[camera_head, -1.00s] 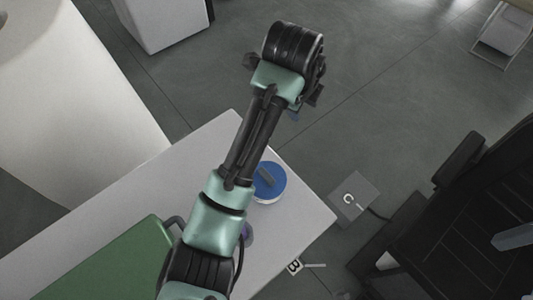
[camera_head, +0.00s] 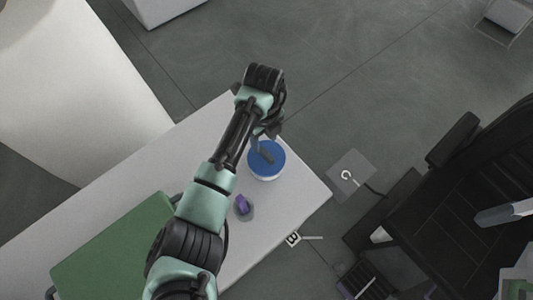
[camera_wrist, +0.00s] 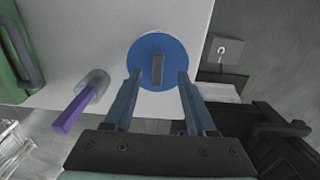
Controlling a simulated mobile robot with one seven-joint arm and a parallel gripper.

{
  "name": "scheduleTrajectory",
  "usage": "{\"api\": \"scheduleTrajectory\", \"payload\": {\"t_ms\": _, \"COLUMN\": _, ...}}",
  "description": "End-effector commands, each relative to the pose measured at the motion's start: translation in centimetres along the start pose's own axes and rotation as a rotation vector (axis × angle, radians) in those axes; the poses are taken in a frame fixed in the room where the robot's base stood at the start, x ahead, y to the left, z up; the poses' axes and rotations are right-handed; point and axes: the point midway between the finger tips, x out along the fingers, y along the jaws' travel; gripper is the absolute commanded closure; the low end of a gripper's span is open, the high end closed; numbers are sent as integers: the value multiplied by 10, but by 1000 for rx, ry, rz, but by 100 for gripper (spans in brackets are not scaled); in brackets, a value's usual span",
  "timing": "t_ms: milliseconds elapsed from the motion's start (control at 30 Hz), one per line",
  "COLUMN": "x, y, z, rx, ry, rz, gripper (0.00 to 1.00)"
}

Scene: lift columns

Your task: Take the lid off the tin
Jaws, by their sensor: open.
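The tin (camera_head: 266,177) is a white round tin standing near the right end of the white table. Its blue lid (camera_head: 278,158) is on top, with a dark bar handle (camera_head: 267,157) across the middle. The lid (camera_wrist: 144,50) and its handle (camera_wrist: 158,68) also show in the wrist view, between and beyond my fingertips. My gripper (camera_wrist: 158,76) is open and empty, with one blue finger on each side of the handle. From the wrist view I cannot tell how far above the lid the fingertips are. In the head view my arm hides most of the gripper.
A purple block in a small grey round holder (camera_head: 249,212) stands on the table near the tin; the purple piece (camera_wrist: 72,110) also shows in the wrist view. A green case (camera_head: 110,250) lies on the left. A black chair (camera_head: 465,190) stands right of the table.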

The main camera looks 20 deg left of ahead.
Motion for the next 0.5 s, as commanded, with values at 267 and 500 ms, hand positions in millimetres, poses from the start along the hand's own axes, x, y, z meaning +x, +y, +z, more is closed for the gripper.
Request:
{"api": "scheduleTrajectory", "payload": {"t_ms": 267, "x": 35, "y": 4, "z": 0, "rx": 0, "ry": 1, "rz": 4, "gripper": 44}}
{"api": "scheduleTrajectory", "payload": {"t_ms": 500, "x": 43, "y": 3, "z": 0, "rx": 1, "ry": 0, "rz": 0, "gripper": 44}}
